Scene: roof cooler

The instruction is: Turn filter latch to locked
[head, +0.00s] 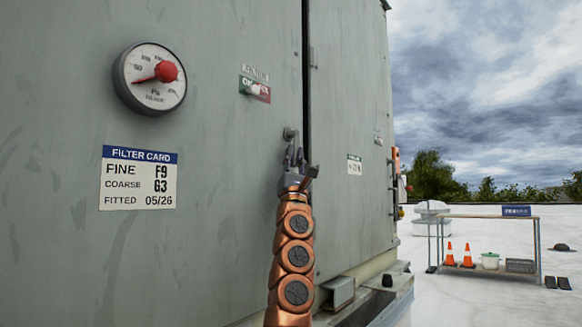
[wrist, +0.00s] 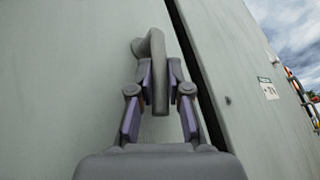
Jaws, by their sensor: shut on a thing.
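The filter latch (wrist: 158,70) is a grey handle on the cooler's grey-green panel, just left of the dark door gap. In the wrist view its pivot is at the upper left and its arm bends over and hangs down between my fingers. My gripper (wrist: 160,92) is shut on the latch's hanging arm. In the head view the latch (head: 290,133) shows only as a small grey knob above my gripper (head: 296,158), which hides the rest. A red and green sign (head: 255,89) with a pale patch across its lettering is above the latch.
The door gap (head: 306,80) runs just right of the latch. A rack (head: 490,216) with orange cones stands far right on the open white roof.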

